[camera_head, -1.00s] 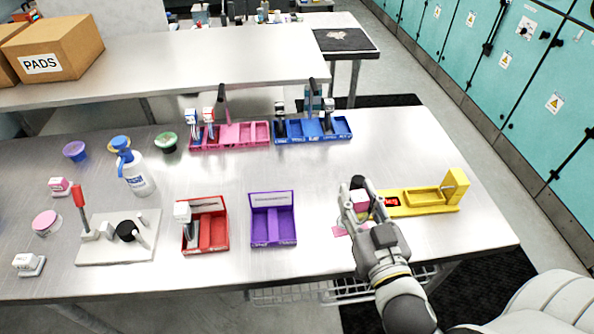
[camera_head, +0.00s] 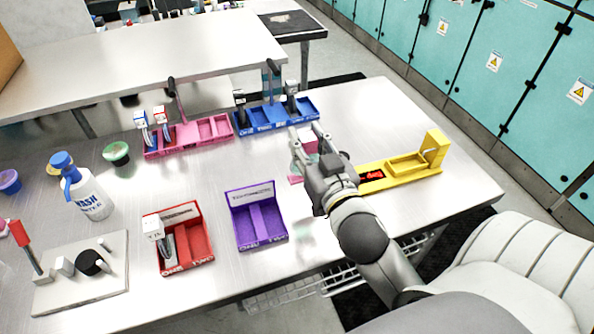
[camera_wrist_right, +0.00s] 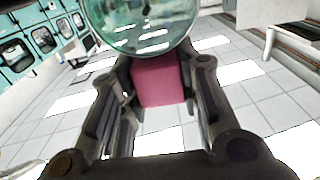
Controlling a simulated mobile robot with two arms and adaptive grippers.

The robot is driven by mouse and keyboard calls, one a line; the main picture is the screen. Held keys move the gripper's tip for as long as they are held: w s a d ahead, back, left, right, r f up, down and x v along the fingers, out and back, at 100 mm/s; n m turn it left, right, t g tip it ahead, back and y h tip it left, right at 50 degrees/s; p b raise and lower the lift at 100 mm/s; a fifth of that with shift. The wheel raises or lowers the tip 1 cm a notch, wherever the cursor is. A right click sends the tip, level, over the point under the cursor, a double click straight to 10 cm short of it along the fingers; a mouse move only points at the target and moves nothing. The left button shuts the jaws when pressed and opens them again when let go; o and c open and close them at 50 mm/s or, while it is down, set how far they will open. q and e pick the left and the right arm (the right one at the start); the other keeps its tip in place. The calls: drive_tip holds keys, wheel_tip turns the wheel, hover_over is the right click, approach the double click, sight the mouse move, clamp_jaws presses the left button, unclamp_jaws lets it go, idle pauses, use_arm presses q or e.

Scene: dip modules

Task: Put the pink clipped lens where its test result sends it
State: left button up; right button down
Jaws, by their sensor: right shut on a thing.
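My right gripper (camera_head: 309,134) is shut on the pink clip (camera_wrist_right: 160,80) of the lens and holds it above the table. The clear, greenish round lens (camera_wrist_right: 140,22) stands beyond the clip in the right wrist view, and its top is cut off. In the head view the lens (camera_head: 298,158) shows by the fingers. The yellow tester (camera_head: 432,152) is right of the gripper, with a small display (camera_head: 372,175) lit red; its text is too small to read. My left gripper is not in view.
A pink rack (camera_head: 190,134) and a blue rack (camera_head: 276,115) stand at the back, both holding clipped pieces. A red tray (camera_head: 186,245) and a purple tray (camera_head: 258,215) stand in front. A wash bottle (camera_head: 88,197) and a pale fixture plate (camera_head: 85,280) are at left.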

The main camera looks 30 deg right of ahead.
drive_tip(key=w+f, duration=0.4)
drive_tip(key=f, duration=0.4)
drive_tip(key=shift+w+d+f, duration=0.3)
drive_tip(key=shift+d+f, duration=0.1)
drive_tip(key=shift+f, duration=0.1)
drive_tip(key=shift+f, duration=0.15)
drive_tip(key=c, duration=1.1)
unclamp_jaws()
